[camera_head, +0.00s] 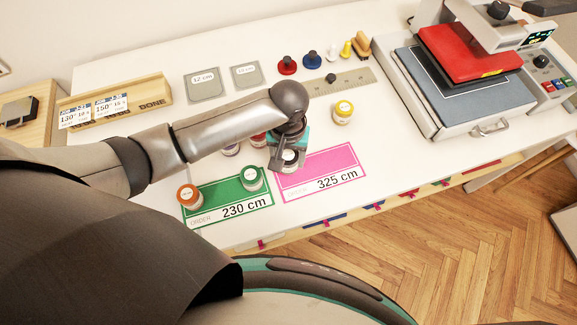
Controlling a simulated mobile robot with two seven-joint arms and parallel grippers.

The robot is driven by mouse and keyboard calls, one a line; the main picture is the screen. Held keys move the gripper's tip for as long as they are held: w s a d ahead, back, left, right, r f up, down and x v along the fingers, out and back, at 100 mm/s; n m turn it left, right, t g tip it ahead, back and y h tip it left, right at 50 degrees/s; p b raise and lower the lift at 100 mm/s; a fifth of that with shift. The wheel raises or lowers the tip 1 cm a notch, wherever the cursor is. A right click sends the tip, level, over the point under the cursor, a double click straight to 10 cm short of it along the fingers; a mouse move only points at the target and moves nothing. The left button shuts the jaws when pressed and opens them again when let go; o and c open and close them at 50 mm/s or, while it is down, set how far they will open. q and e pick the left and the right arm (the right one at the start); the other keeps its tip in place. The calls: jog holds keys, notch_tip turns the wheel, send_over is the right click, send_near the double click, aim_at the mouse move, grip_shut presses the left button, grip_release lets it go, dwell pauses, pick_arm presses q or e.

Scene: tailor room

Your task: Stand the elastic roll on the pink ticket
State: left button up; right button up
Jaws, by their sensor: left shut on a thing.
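The pink ticket (345,159), marked 325 cm, lies flat on the white table. My left gripper (287,161) is over the left end of this ticket, pointing down. It is shut on a small roll with a pale top (290,155), which I take to be the elastic roll. The fingers hide much of the roll, and I cannot tell whether its base touches the ticket. My right gripper is out of view.
A green ticket (230,207), marked 230 cm, lies to the left with an orange roll (190,196) and a green roll (252,178). A yellow roll (343,112) stands behind the pink ticket. A heat press (470,85) is at right. The pink ticket's right part is clear.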

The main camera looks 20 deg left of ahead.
aim_at(289, 154)
pick_arm(q)
jog(key=shift+f+b, duration=0.4)
jog(key=shift+f, duration=2.2)
jog(key=shift+f, duration=0.1)
jog(key=o, duration=1.4)
jog(key=shift+c, duration=0.2)
notch_tip(289, 154, up, 12)
jog(key=shift+r+p, duration=0.15)
jog(key=shift+p, duration=0.9)
